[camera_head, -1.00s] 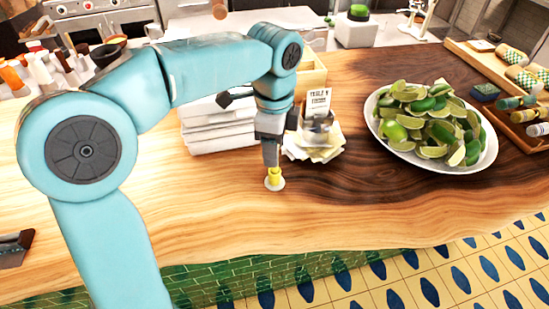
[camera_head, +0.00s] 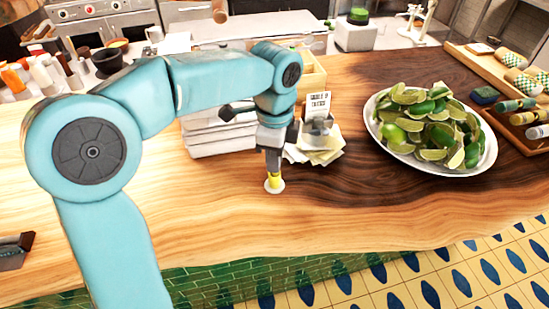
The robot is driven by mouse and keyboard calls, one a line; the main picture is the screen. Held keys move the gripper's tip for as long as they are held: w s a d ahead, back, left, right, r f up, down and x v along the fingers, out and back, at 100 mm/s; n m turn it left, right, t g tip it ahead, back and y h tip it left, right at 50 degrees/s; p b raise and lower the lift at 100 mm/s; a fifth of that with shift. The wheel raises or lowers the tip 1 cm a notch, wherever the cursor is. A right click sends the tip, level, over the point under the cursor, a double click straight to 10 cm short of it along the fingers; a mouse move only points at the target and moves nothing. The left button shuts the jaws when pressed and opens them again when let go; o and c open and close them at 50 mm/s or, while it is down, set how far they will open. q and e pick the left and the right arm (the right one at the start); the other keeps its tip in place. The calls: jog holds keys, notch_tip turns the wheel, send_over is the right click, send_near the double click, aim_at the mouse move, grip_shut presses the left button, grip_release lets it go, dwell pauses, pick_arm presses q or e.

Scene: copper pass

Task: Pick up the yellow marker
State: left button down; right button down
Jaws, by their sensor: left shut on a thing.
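The yellow marker (camera_head: 274,182) is a small yellow piece with a pale round base, near the front of the wooden counter (camera_head: 345,220). My left gripper (camera_head: 274,174) points straight down over it and is shut on its upper part, which the fingers hide. The marker looks upright. I cannot tell whether its base touches the counter or is slightly above it. My right gripper is not in view.
White stacked boxes (camera_head: 215,135) stand left of the gripper. A metal card holder (camera_head: 317,130) with paper slips is close on its right. A plate of limes (camera_head: 430,128) lies farther right. The counter's front is clear.

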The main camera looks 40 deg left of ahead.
pick_arm(q)
notch_tip(320, 180, up, 20)
jog(key=p, duration=0.4)
jog(key=shift+s, duration=0.1)
dwell(0.3)
